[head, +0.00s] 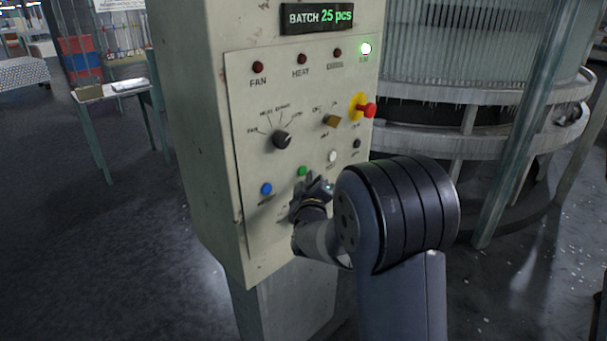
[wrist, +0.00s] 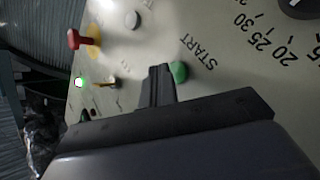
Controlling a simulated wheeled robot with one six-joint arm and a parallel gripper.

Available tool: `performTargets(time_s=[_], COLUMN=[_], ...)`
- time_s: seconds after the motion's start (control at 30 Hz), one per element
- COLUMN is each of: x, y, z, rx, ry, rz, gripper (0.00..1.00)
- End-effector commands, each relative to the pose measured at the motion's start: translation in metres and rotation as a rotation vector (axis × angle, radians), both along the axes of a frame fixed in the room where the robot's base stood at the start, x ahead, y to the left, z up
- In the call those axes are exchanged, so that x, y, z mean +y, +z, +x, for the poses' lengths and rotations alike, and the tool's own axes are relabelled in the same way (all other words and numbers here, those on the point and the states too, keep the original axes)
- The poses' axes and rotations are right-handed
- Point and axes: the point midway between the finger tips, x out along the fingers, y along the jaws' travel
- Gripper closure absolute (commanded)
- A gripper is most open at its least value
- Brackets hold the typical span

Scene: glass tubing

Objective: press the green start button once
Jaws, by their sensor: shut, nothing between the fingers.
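The green start button (head: 302,171) is a small round button on the lower part of the cream control panel. In the wrist view the green button (wrist: 179,71) sits beside the word START, with its left edge close to my fingertips. My gripper (wrist: 160,70) is shut and empty, its tips overlapping the panel just left of the button there. In the head view my gripper (head: 320,186) is in front of the panel, just below and right of the button. I cannot tell whether the tips touch the panel or the button.
A blue button (head: 266,188), a white button (head: 332,156) and a black knob (head: 281,140) are nearby. A red emergency knob on a yellow base (head: 369,110) juts out at the right. A top-right lamp (head: 366,48) glows green. The display (head: 318,17) reads BATCH 25 pcs.

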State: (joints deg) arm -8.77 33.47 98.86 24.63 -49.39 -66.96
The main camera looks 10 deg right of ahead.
Motion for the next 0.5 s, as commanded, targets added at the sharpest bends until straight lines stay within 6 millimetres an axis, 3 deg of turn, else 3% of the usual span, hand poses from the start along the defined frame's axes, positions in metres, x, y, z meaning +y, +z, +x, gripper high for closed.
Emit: performTargets(time_s=[0.33, 0.5], x=[-0.002, -0.011], y=[0.0, -0.001], z=[-0.002, -0.014], rx=[0.0, -0.001], ry=[0.0, 0.0], rz=[0.0, 0.0], gripper=[1.0, 1.0])
